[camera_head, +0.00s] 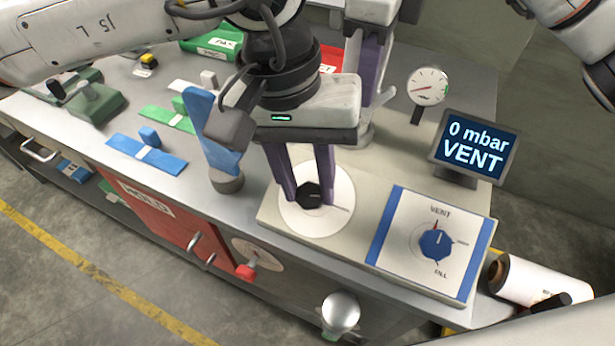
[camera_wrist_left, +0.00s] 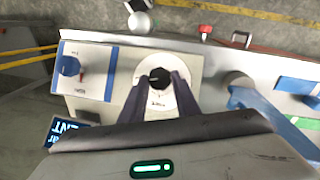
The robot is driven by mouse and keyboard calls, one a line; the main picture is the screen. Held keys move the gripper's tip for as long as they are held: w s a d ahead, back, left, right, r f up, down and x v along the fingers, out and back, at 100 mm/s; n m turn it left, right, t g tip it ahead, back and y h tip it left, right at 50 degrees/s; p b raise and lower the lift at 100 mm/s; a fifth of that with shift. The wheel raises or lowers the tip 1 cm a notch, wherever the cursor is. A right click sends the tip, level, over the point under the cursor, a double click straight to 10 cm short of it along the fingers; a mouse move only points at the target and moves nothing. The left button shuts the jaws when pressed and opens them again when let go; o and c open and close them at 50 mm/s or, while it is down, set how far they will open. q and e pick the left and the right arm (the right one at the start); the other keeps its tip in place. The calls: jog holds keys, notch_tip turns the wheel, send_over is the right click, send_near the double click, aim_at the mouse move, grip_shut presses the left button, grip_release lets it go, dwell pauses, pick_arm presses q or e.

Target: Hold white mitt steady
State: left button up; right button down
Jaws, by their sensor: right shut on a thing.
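A pale grey-white thing (camera_head: 367,134), perhaps the white mitt, stands behind the dial; its outline is partly hidden and I cannot tell its full shape. My right gripper (camera_head: 370,104) points down with its purple fingers closed on it. My left gripper (camera_head: 308,202) is in front, its fingers apart on either side of a black knob (camera_head: 309,195) at the centre of a white dial (camera_head: 332,217). The left wrist view also shows the left fingertips (camera_wrist_left: 161,84) beside the knob (camera_wrist_left: 160,76). The right gripper is not seen there.
Right of the dial are a blue VENT/FILL knob (camera_head: 436,243) and a screen (camera_head: 476,146) reading "0 mbar VENT". A round gauge (camera_head: 428,86) stands behind. A blue upright piece (camera_head: 213,130) stands close left of my left gripper. A white roll (camera_head: 540,280) lies at the right.

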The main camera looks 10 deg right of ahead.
aim_at(311, 193)
pick_arm(q)
jog(key=c, duration=0.4)
jog(key=m, duration=0.1)
jog(key=m+y, duration=0.1)
jog(key=m, duration=0.1)
jog(key=shift+s+d+t+y, duration=0.1)
jog(key=shift+d+t+y, duration=0.05)
jog(key=shift+t+y, duration=0.2)
jog(key=o, duration=1.1)
jog(key=shift+c, duration=0.2)
notch_tip(311, 193, up, 12)
jog(key=shift+s, duration=0.15)
